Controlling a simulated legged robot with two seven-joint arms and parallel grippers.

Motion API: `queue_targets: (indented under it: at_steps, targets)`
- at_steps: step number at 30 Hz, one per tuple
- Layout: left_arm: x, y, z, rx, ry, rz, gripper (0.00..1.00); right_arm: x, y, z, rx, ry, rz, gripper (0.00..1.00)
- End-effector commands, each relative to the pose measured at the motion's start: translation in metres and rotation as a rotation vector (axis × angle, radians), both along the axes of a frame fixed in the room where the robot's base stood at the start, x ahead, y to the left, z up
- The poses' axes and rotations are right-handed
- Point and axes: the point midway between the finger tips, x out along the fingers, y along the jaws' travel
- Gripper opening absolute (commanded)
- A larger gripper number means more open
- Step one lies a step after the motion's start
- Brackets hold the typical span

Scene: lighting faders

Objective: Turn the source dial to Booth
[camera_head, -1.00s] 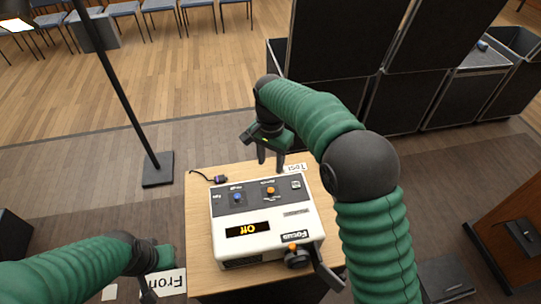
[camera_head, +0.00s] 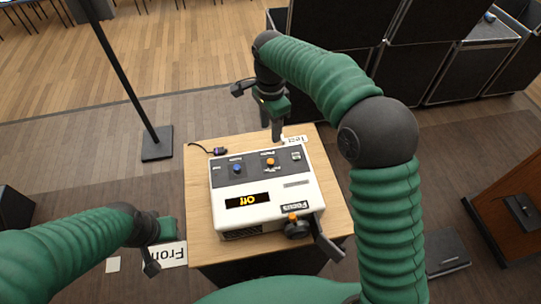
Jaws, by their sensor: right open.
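A white control box (camera_head: 303,199) with a dark panel stands on a small wooden table. Its panel carries a blue dial (camera_head: 237,169) and an orange dial (camera_head: 270,162); their small upside-down labels are too fine to read, so I cannot tell which is the source dial. The display (camera_head: 248,201) reads "Off", upside down. A black knob with a lever (camera_head: 297,229) sits by the "Focus" label at the near right corner. My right gripper (camera_head: 270,130) is open, pointing down beyond the box's far edge, apart from the dials. My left gripper (camera_head: 158,250) is left of the table; its jaws are unclear.
A "Test" label (camera_head: 294,140) lies at the table's far edge (camera_head: 318,135), and a small cable plug (camera_head: 219,151) lies at far left. A lamp stand (camera_head: 157,143) is left of the table. Large black cases (camera_head: 380,95) stand behind. A "Front" label (camera_head: 165,254) is at lower left.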

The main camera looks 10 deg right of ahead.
Motion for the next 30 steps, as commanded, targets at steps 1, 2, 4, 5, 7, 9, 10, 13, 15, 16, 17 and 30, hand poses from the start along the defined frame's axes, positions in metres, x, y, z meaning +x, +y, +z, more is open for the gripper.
queue_targets:
  at_steps: [1, 2, 4, 5, 7, 9, 10, 13, 15, 16, 17, 30]
  targets:
    - [0.0, 0.0, 0.001, 0.0, 0.0, 0.0, 0.36, -0.001, -0.001, -0.011, -0.001, 0.006, 0.001, 0.44]
    - [0.0, 0.0, 0.001, 0.0, 0.0, 0.0, 0.36, -0.002, -0.001, -0.018, -0.001, 0.006, 0.001, 0.44]
    - [0.0, 0.0, 0.002, 0.0, 0.0, 0.0, 0.36, -0.002, 0.0, -0.035, 0.0, 0.007, 0.002, 0.44]
    - [0.0, 0.0, 0.003, 0.0, 0.0, 0.0, 0.36, -0.002, 0.0, -0.044, 0.001, 0.008, 0.003, 0.44]
    - [0.0, 0.0, 0.005, 0.0, 0.0, 0.0, 0.36, -0.001, 0.0, -0.062, -0.001, 0.006, 0.002, 0.44]
    - [0.0, 0.0, 0.007, 0.0, 0.0, 0.0, 0.36, -0.002, 0.0, -0.08, 0.0, 0.007, 0.003, 0.44]
    - [0.0, 0.0, 0.007, 0.0, 0.0, 0.0, 0.36, -0.002, 0.0, -0.088, 0.0, 0.006, 0.003, 0.44]
    - [0.0, 0.0, 0.01, 0.0, 0.0, 0.0, 0.36, -0.002, 0.0, -0.113, 0.0, 0.005, 0.003, 0.44]
    - [0.0, 0.0, 0.012, 0.0, 0.0, 0.0, 0.36, -0.002, 0.0, -0.127, 0.001, 0.004, 0.004, 0.44]
    - [0.0, 0.0, 0.012, 0.0, 0.0, 0.0, 0.36, -0.002, 0.0, -0.133, 0.0, 0.004, 0.003, 0.44]
    - [0.0, 0.0, 0.013, 0.0, 0.0, 0.0, 0.36, -0.001, 0.0, -0.137, 0.0, 0.003, 0.003, 0.44]
    - [0.0, 0.0, 0.013, 0.0, 0.0, 0.0, 0.36, -0.001, 0.0, -0.153, -0.001, 0.0, 0.004, 0.4]
